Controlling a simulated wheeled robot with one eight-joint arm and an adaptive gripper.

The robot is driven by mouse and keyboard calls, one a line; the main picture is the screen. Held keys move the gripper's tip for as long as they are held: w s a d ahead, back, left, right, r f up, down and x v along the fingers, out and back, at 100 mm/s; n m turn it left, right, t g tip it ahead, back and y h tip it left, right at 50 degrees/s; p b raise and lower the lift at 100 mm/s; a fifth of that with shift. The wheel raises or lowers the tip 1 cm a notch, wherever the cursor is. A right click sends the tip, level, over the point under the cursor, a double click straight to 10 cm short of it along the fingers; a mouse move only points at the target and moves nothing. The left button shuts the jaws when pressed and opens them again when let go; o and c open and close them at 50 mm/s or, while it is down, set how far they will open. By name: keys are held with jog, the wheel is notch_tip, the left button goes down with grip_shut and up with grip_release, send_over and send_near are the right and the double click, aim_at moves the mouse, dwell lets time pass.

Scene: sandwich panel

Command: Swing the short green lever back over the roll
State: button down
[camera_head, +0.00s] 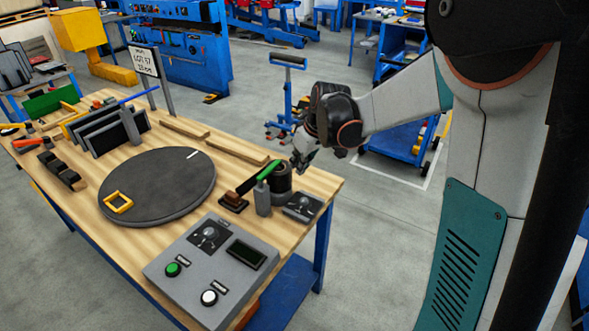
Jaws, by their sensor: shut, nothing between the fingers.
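The short green lever (269,170) sits on top of a grey post (263,199) near the right end of the wooden table. It points up and to the right in the picture. The dark roll (282,184) stands just right of the post. The lever's far end shows by the roll's upper left edge; I cannot tell whether it lies over the roll. My gripper (300,165) is shut and empty, pointing down just right of the lever's tip and by the roll's far side. Contact with either is too small to tell.
A brown block on a dark base (234,200) is left of the post. A small grey dial box (303,207) is right of it. A control panel (205,273) with green and white buttons is in front. A round dark turntable (165,180) fills the middle. Wooden strips (236,151) lie along the back edge.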

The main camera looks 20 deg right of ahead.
jog(key=shift+p+v, duration=0.35)
jog(key=shift+v, duration=1.3)
jog(key=s+a+r+m+t+b, duration=0.1)
jog(key=s+a+r, duration=0.1)
jog(key=s, duration=0.3)
jog(key=s+a+r+m+h, duration=0.1)
jog(key=s+a+r, duration=0.15)
jog(key=s, duration=0.25)
jog(key=s+a+r+m+t+b, duration=0.1)
jog(key=s+a, duration=0.2)
jog(key=s, duration=0.2)
jog(key=s+f+m+t+b, duration=0.1)
jog(key=s+f, duration=0.1)
jog(key=s, duration=0.8)
jog(key=shift+s+f+m+h, duration=0.25)
jog(key=shift+f+m+h, duration=0.05)
jog(key=shift+f+h, duration=0.1)
jog(key=shift+d, duration=0.1)
